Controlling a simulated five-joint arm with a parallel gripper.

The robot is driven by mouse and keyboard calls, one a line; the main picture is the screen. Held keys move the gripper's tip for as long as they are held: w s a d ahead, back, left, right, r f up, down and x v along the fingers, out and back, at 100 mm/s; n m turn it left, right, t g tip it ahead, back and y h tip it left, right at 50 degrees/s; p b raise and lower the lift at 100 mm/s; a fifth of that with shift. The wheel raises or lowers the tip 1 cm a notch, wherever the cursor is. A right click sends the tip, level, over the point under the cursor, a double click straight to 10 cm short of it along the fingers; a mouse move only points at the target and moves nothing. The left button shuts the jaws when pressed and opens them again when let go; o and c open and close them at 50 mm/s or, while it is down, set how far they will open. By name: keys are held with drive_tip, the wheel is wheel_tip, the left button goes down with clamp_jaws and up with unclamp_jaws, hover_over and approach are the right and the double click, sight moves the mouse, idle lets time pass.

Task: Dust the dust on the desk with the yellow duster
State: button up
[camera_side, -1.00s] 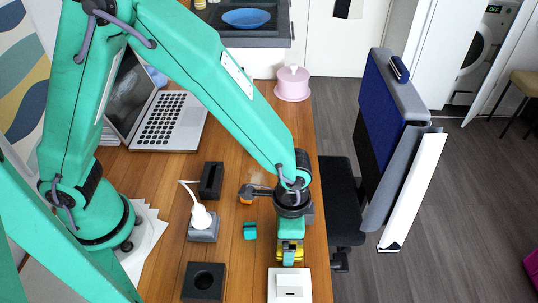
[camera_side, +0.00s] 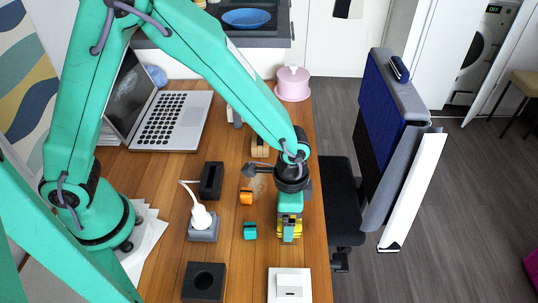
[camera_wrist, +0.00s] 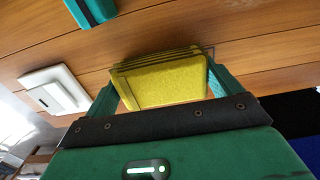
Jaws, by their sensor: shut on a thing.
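The yellow duster (camera_wrist: 165,82) is held between the two green fingers of my gripper (camera_wrist: 165,85) in the wrist view. In the side view, my gripper (camera_side: 289,222) points down over the right part of the wooden desk (camera_side: 170,170), with the duster (camera_side: 289,236) showing low between its fingers. I cannot tell whether the duster touches the desk. A pale, speckled patch of dust (camera_side: 258,186) shows on the desk, up and left of my gripper. My wrist partly hides that area.
Left of my gripper are an orange block (camera_side: 246,197), a teal block (camera_side: 250,231), a black holder (camera_side: 211,180) and a bulb on a grey base (camera_side: 202,228). A white switch box (camera_side: 289,285) is in front. A laptop (camera_side: 172,120) and pink container (camera_side: 293,84) stand farther back.

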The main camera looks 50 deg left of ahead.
drive_tip(key=shift+w+a, duration=1.9)
drive_tip(key=shift+r, duration=0.1)
drive_tip(key=shift+r, duration=0.65)
drive_tip(key=shift+r, duration=0.1)
drive_tip(key=shift+r, duration=1.4)
drive_tip(key=shift+r, duration=0.2)
drive_tip(key=shift+r, duration=1.75)
